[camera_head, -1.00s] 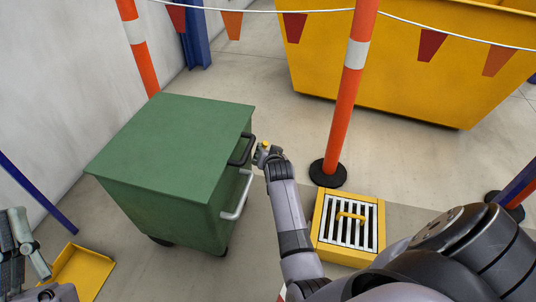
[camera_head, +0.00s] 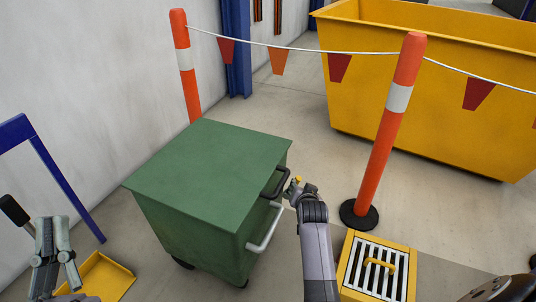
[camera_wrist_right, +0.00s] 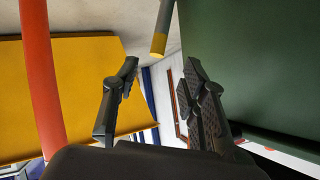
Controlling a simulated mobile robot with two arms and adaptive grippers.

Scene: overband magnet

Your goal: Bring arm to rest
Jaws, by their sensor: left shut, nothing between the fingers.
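The cart's green side (camera_wrist_right: 255,65) fills the right of that view, close to the right finger. I cannot tell whether it touches the cart. My left gripper (camera_head: 54,225) is at the lower left of the head view, pointing up. It is shut and empty.
An orange post (camera_head: 390,130) on a black base and a yellow box with a grate (camera_head: 352,285) stand to the right. A yellow skip (camera_head: 430,105) is behind. A yellow tray (camera_head: 105,278) lies near my left gripper.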

